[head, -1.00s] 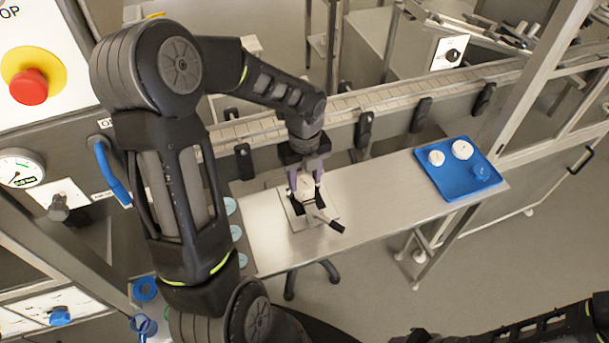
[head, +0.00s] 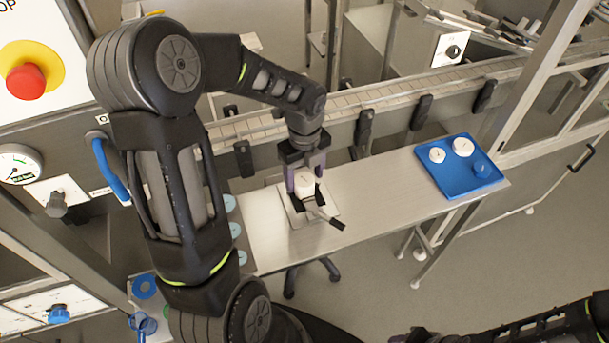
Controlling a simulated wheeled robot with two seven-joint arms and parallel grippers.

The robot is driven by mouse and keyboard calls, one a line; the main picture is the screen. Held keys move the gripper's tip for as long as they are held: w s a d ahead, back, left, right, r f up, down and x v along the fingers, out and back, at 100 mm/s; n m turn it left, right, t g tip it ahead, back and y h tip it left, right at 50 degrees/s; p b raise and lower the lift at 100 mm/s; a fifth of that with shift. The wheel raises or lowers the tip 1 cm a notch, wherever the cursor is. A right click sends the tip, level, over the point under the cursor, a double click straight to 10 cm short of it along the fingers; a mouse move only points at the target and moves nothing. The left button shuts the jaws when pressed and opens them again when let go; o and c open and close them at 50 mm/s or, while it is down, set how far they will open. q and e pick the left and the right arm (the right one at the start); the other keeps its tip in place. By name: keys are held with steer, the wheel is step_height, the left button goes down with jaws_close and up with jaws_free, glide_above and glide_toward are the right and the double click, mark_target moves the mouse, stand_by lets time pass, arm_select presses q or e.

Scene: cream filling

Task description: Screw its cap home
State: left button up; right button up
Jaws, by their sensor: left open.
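A white cap (head: 304,182) sits at the top of a small fixture (head: 291,213) on the steel table, above the fixture's dark clamp with its black handle (head: 336,223). The jar under the cap is mostly hidden, so I cannot tell how the cap is seated. My left gripper (head: 305,186) comes down from above with one purple-grey finger on each side of the cap. It is open. My right arm (head: 520,322) shows at the lower right edge, but its jaws are not clear.
A conveyor (head: 390,92) runs behind the table. The steel surface (head: 375,190) between fixture and tray is clear.

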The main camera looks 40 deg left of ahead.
arm_select(q)
steer(key=n, duration=0.2)
steer(key=shift+f+n+b, duration=0.1)
steer(key=shift+n+b, duration=0.2)
steer(key=shift+b, duration=0.05)
steer(key=shift+n, duration=0.6)
steer(key=n+b, duration=0.1)
steer(key=n, duration=0.4)
steer(key=shift+n+b, duration=0.3)
steer(key=shift+b, duration=0.05)
